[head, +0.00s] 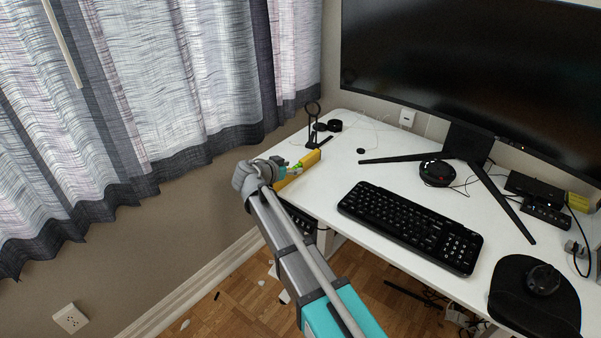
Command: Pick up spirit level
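A yellow bar, which looks like the spirit level (310,158), lies on the left end of the white desk, near its front left edge. Green patches show along its middle. My arm reaches up from the bottom of the head view, and my gripper (281,166) is at the near left end of the bar, overlapping it in the picture. The wrist and the small size hide the fingers, so I cannot tell whether they touch the bar or how far apart they are.
The white desk (335,180) holds a black stand (313,125) just behind the bar, a keyboard (411,226) to the right, a monitor (480,75) on splayed legs, and a mouse (543,279) on a pad. A curtain (150,90) hangs at left.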

